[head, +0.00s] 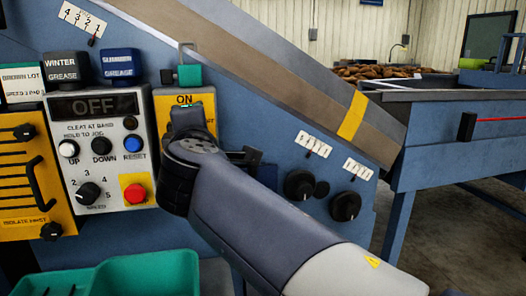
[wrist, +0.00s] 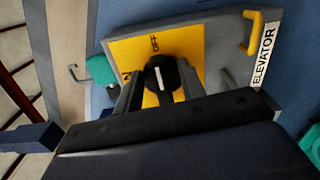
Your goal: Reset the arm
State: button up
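A yellow switch plate (wrist: 205,45) marked ON and OFF sits on a grey box labelled ELEVATOR; the plate also shows in the head view (head: 207,101). Its black rotary knob (wrist: 160,70) has a white line, which lies along the direction of the OFF mark in the wrist view. My gripper (wrist: 160,97) is open, one finger on each side of the knob. I cannot tell whether either finger touches it. In the head view, my arm's end covers the knob and most of the plate.
Left of the switch is a grey control box (head: 120,170) with a display reading OFF, buttons and a red stop button (head: 134,193). A green padlock (head: 189,75) hangs above the plate. Black dials (head: 299,184) sit to the right. A green bin (head: 150,275) stands below.

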jog(key=shift+a+r+n+p, duration=0.1)
jog(key=shift+r+n+p, duration=0.1)
jog(key=shift+n+p, duration=0.9)
jog(key=shift+r+n+p, duration=0.15)
jog(key=shift+n+p, duration=0.8)
jog(key=shift+n, duration=0.25)
